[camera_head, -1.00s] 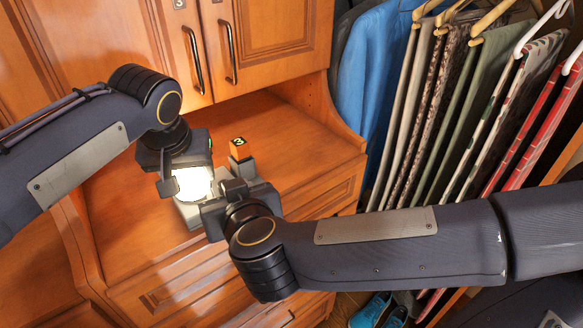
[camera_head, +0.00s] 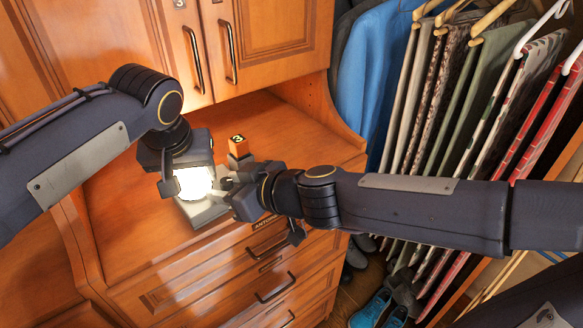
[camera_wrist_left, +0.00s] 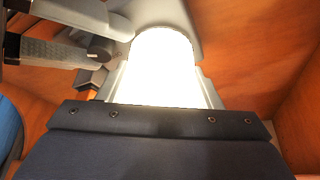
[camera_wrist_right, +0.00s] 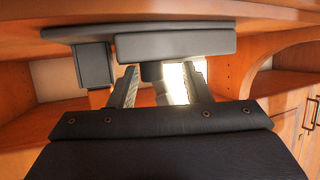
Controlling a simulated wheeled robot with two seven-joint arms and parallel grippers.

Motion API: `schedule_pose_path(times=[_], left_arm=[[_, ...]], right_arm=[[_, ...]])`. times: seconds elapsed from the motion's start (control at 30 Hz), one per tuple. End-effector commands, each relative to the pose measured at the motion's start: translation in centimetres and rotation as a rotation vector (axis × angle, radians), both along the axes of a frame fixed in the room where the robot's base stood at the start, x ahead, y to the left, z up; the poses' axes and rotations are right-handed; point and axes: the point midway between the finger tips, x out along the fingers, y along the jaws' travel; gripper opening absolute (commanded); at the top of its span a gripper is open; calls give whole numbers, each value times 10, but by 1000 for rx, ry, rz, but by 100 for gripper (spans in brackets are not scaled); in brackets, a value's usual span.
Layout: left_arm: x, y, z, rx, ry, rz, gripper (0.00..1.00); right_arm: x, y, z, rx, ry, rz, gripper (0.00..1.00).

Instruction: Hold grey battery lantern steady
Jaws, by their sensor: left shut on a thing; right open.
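The grey battery lantern (camera_head: 208,214) stands on the wooden counter, its lamp glowing bright white. Its glow fills the middle of the left wrist view (camera_wrist_left: 158,70). My left gripper (camera_head: 182,184) is shut on the lantern from the left; its fingertips are largely lost in the glare. My right gripper (camera_head: 226,186) is open at the lantern's right side. In the right wrist view its two fingers (camera_wrist_right: 162,88) stand apart, with part of the bright lamp (camera_wrist_right: 178,82) showing between them. I cannot tell whether they touch the lantern.
A small orange block with a dark marked top (camera_head: 237,146) sits just behind my right gripper. Cabinet doors (camera_head: 265,40) rise behind the counter (camera_head: 130,215), and drawers (camera_head: 265,280) lie below its front edge. Hanging trousers (camera_head: 450,110) fill the right side, with blue shoes (camera_head: 370,312) beneath.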

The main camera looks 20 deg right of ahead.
Motion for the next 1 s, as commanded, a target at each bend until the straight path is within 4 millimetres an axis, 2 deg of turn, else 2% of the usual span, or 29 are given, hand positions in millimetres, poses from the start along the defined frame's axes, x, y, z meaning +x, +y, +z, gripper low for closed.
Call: schedule_pose_path(times=[0.5, 1.0], left_arm=[[1, 2, -1, 1, -1, 4, 21], [1, 2, -1, 2, 1, 5, 21]], right_arm=[[8, -6, 2, 7, -9, 413, 44], [-35, -83, 40, 9, -12, 416, 44]])
